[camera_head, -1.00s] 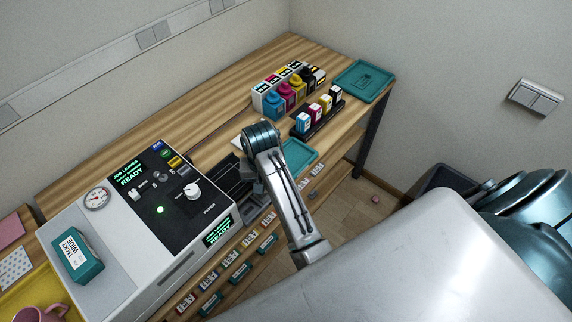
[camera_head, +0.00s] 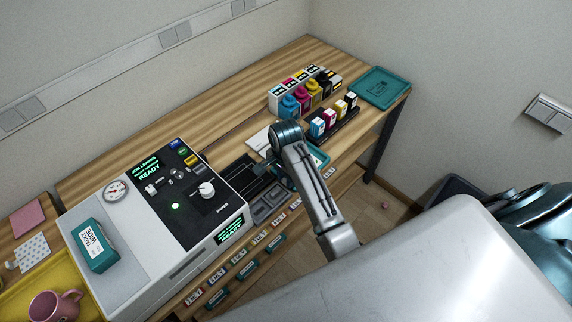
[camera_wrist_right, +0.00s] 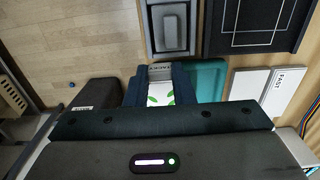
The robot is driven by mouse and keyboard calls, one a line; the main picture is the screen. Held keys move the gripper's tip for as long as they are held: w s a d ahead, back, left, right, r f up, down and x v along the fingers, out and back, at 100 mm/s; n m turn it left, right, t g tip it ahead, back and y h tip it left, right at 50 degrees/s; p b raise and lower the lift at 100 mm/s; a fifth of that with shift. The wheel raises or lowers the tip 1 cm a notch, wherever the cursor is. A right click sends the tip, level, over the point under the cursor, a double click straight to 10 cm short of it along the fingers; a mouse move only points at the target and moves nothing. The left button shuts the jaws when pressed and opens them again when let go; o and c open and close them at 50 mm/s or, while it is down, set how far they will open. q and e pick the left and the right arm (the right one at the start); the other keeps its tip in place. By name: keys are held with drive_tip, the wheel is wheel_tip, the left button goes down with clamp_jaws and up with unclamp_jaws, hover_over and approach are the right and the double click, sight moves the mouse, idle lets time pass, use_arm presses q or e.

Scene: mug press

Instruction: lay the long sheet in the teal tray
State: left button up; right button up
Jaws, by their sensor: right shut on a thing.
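My right gripper (camera_wrist_right: 160,88) is shut on a white sheet with green leaf prints (camera_wrist_right: 158,94); only a short part of the sheet shows between the dark fingers. In the head view my right arm hides the fingers and the sheet. A teal tray (camera_head: 380,87) with a dark print lies at the far right corner of the bench. A second teal piece (camera_head: 319,158) lies nearer, partly behind my right arm; teal also shows beside the fingers in the right wrist view (camera_wrist_right: 208,80). I cannot tell which teal one the task means. My left gripper is not in view.
Ink bottles (camera_head: 290,104) and a black rack of small cartridges (camera_head: 334,120) stand between my arm and the far tray. The white press (camera_head: 150,225) fills the bench at left, with a teal box (camera_head: 95,246) on it. Bare wood (camera_head: 215,125) shows along the wall.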

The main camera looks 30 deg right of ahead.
drive_tip(key=w, duration=0.1)
drive_tip(key=w+d+p, duration=0.1)
drive_tip(key=w, duration=0.1)
drive_tip(key=w+d, duration=0.1)
drive_tip(key=w, duration=0.1)
drive_tip(key=shift+w+d+f, duration=0.1)
drive_tip(key=shift+f, duration=0.05)
wheel_tip(320, 180, down, 3)
drive_tip(key=shift+w+p, duration=0.1)
drive_tip(key=shift+p, duration=1)
drive_tip(key=shift+f, duration=0.35)
drive_tip(key=shift+f, duration=0.1)
drive_tip(key=shift+f, duration=0.4)
drive_tip(key=o, duration=0.9)
drive_tip(key=shift+o, duration=0.2)
drive_tip(key=shift+r, duration=0.1)
